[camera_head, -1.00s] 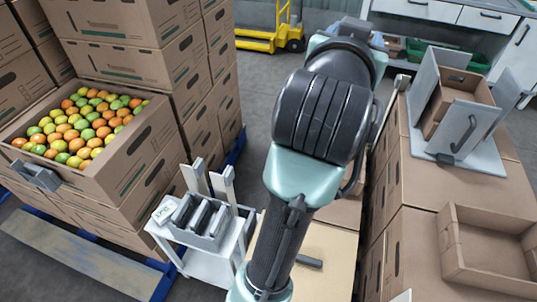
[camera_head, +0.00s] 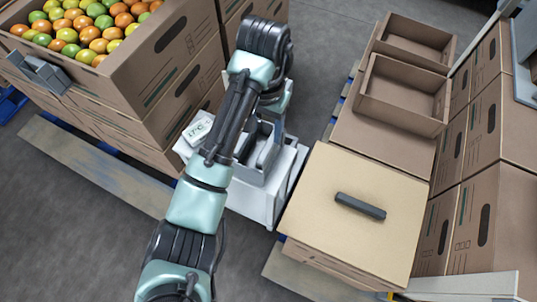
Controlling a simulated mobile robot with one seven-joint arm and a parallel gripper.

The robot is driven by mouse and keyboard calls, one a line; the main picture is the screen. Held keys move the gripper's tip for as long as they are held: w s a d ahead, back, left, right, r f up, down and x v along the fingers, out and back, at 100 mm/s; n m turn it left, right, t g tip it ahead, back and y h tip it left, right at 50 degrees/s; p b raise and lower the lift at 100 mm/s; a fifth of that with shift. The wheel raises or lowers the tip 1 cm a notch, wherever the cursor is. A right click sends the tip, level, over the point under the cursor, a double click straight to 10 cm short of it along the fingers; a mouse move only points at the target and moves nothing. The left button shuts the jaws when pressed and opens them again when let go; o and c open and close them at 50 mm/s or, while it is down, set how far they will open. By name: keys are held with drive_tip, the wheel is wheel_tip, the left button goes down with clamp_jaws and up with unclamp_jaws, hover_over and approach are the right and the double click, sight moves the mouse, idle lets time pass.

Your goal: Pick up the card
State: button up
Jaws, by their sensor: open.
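I cannot make out a card for sure. A small grey holder (camera_head: 250,172) with dark upright pieces in its slots stands on a white stand (camera_head: 258,205), partly behind my arm. A small white block with a display (camera_head: 197,130) sits on the stand's left part. My arm reaches up from the bottom and bends over the holder. Its end points down there, and my gripper's fingertips are hidden behind the arm.
A box of tomatoes (camera_head: 118,62) tops the carton stack at left. A tan board (camera_head: 325,215) with a dark bar (camera_head: 360,206) lies on cartons right of the stand. Open empty trays (camera_head: 405,92) stand behind it. Grey floor (camera_head: 65,220) is clear at lower left.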

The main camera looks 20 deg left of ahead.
sight(268, 146)
drive_tip(key=f, duration=0.3)
drive_tip(key=f+b, duration=0.1)
drive_tip(key=f, duration=0.1)
drive_tip(key=f+b, duration=0.1)
drive_tip(key=f, duration=0.2)
drive_tip(key=shift+w+d+f, duration=0.2)
drive_tip(key=shift+w+f, duration=0.05)
drive_tip(key=shift+f, duration=0.1)
clamp_jaws()
